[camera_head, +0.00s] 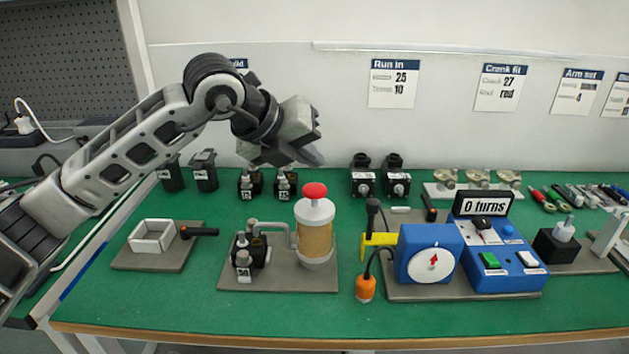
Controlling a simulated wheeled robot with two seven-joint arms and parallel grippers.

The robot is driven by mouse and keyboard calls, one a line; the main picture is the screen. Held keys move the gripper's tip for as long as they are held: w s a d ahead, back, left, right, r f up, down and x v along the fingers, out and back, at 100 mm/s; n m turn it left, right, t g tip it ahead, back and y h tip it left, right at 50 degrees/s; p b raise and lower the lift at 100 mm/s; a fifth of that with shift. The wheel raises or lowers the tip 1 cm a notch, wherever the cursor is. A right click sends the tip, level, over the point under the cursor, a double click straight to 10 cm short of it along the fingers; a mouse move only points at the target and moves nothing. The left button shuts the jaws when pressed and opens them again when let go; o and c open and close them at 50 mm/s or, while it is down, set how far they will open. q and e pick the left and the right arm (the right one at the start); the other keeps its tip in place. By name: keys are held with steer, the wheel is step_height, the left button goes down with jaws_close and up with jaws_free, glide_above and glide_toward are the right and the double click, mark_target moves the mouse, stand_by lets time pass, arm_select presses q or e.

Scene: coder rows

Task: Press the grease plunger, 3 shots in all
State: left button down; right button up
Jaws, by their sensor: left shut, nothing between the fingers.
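The grease plunger is a red mushroom knob (314,191) on top of a white-capped cylinder (315,240) with amber contents. It stands on a grey base plate (270,284), and its knob is up above the cap. A grey spout arm runs left from the cylinder to a small black unit (245,257) with a light tag on the same plate. My left gripper (314,158) is shut and empty, above the red knob and apart from it in the picture. The fingertips show only partly. My right gripper is not in view.
A blue box with a dial (431,253) and a control box with a "0 turns" display (484,206) stand to the right. An orange-ended tool (365,288) is beside them. A white tray (152,236) is at left. Several black units line the back. The front strip is clear.

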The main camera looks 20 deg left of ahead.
mark_target(309, 191)
arm_select(q)
steer(key=shift+r+p, duration=0.65)
steer(key=shift+r, duration=0.85)
steer(key=shift+f, duration=0.1)
